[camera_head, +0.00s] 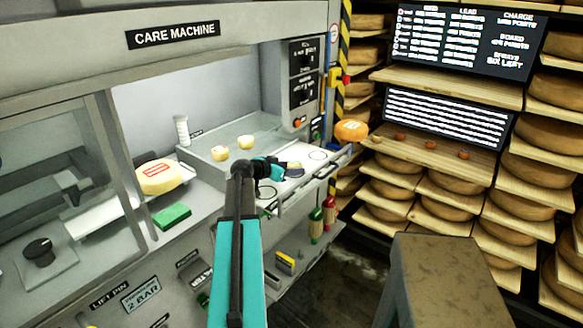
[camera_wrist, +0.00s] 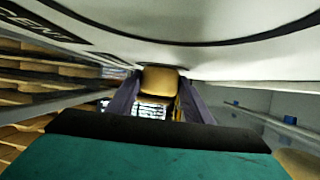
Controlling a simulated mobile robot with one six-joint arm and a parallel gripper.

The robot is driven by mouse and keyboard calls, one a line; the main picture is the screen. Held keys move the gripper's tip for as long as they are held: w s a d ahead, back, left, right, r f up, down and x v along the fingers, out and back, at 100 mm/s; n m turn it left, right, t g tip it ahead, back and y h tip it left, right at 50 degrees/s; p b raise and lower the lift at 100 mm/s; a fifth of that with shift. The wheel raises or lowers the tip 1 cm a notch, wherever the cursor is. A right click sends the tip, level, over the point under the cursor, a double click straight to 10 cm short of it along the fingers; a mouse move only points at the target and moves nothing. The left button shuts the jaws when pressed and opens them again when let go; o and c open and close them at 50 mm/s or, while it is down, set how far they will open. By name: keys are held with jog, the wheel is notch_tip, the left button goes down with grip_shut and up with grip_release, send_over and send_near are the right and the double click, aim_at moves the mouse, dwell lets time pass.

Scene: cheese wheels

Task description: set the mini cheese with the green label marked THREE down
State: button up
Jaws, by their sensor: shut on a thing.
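My gripper (camera_head: 298,168) reaches over the pale work surface of the care machine, right of its tray. In the wrist view its two purple fingers (camera_wrist: 160,92) close on a small tan mini cheese (camera_wrist: 161,79). No green label or word THREE can be read on it. In the head view the held cheese is too small and covered to make out clearly. I cannot tell whether it touches the surface below. Two small pale mini cheeses (camera_head: 220,153) (camera_head: 245,142) sit in the tray, left of my gripper; their markings are unreadable.
A large yellow cheese (camera_head: 159,177) with a red label stands at left, above a green block (camera_head: 172,216). A white cylinder (camera_head: 182,130) stands behind. An orange cheese (camera_head: 351,130) sits right of the machine. Several small orange pieces lie on a wooden shelf (camera_head: 430,152).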

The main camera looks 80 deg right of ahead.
jog(key=shift+f, duration=0.15)
jog(key=o, duration=1.2)
jog(key=shift+a+r, duration=0.1)
jog(key=shift+r, duration=0.1)
jog(key=b+v, duration=0.3)
jog(key=v, duration=0.7)
jog(key=shift+w+a, duration=0.2)
jog(key=shift+a, duration=0.05)
jog(key=shift+w+a+r, duration=0.3)
jog(key=shift+a+r, duration=0.05)
jog(key=shift+a, duration=0.05)
